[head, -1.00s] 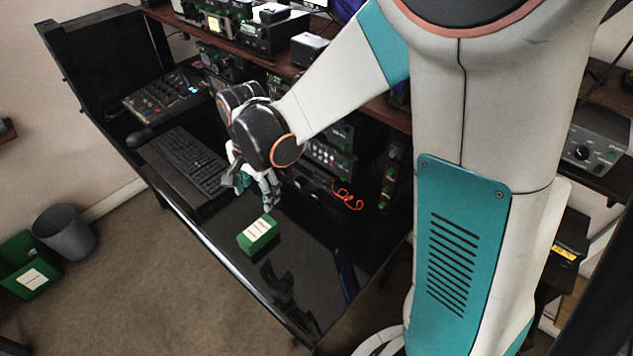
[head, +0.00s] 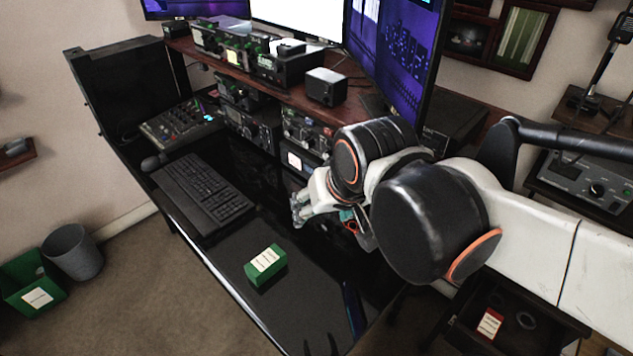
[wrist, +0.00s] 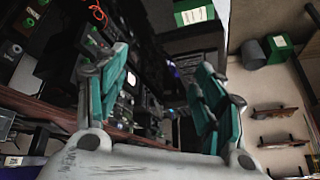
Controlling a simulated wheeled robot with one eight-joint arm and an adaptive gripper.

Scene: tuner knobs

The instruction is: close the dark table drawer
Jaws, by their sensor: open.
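The dark table drawer (head: 508,303) stands open at the lower right of the head view, below my arm. A red and white box and a dark ring-like item lie in it. The frame's bottom edge and my arm hide parts of the drawer. My gripper (head: 301,208) is above the black desk, well left of the drawer and apart from it. In the wrist view my gripper (wrist: 160,88) shows two teal fingers spread wide with nothing between them. I cannot make out the drawer in the wrist view.
A green box (head: 266,266) lies on the desk's glossy front part, beside the keyboard (head: 200,190). Radio equipment and a shelf (head: 285,85) with a small speaker (head: 326,87) line the back. A grey bin (head: 73,252) and green bin (head: 33,292) stand on the floor at left.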

